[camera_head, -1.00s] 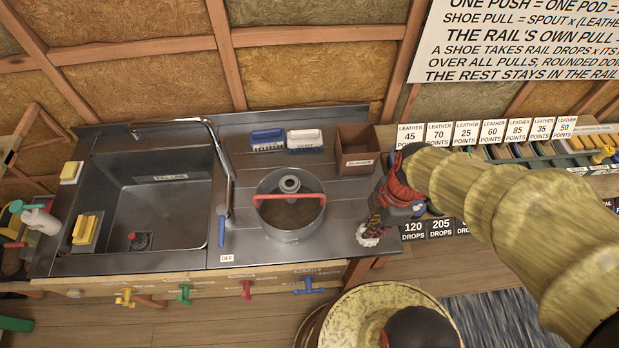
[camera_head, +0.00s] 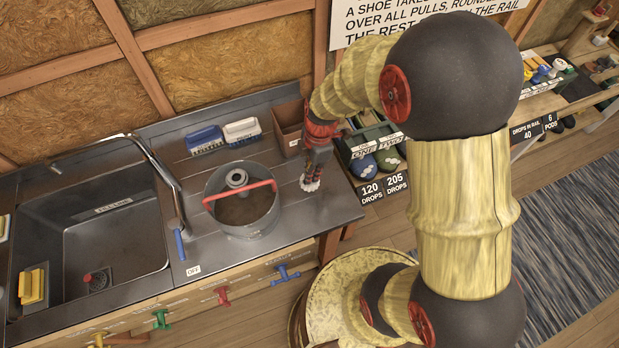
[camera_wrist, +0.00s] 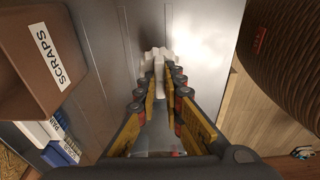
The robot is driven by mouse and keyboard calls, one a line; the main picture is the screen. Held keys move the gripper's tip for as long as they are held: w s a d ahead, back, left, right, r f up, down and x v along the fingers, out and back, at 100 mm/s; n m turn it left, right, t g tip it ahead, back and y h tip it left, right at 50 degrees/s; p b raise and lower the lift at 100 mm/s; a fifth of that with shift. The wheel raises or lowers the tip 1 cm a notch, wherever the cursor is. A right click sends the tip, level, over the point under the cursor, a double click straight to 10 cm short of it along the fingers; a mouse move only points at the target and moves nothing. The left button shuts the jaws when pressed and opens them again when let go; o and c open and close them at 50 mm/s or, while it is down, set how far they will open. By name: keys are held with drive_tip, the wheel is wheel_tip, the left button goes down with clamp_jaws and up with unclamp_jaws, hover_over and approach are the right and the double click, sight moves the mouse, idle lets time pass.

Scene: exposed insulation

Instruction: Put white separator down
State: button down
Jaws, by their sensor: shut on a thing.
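The white separator (camera_wrist: 157,58) is a small white piece with a toothed edge, between my fingertips in the wrist view. It also shows in the head view (camera_head: 310,185) at the lower end of my gripper (camera_head: 315,165), over the right part of the metal counter (camera_head: 335,212). My gripper, also in the wrist view (camera_wrist: 160,78), points down and is shut on the separator. The separator is at or just above the counter; I cannot tell if it touches. The fingers hide part of it.
A brown scraps bin (camera_wrist: 42,55) stands close by; it also shows in the head view (camera_head: 288,128). A round metal pot (camera_head: 243,212) with a red handle stands left of my gripper. Blue and white brushes (camera_head: 205,140) lie behind. The counter's right edge is near.

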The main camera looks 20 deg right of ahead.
drive_tip(key=shift+w+f, duration=0.3)
drive_tip(key=shift+f, duration=0.15)
drive_tip(key=shift+f+b, duration=0.3)
drive_tip(key=shift+f, duration=1.1)
drive_tip(key=shift+f, duration=0.2)
drive_tip(key=c, duration=1.9)
unclamp_jaws()
drive_tip(key=shift+r, duration=0.1)
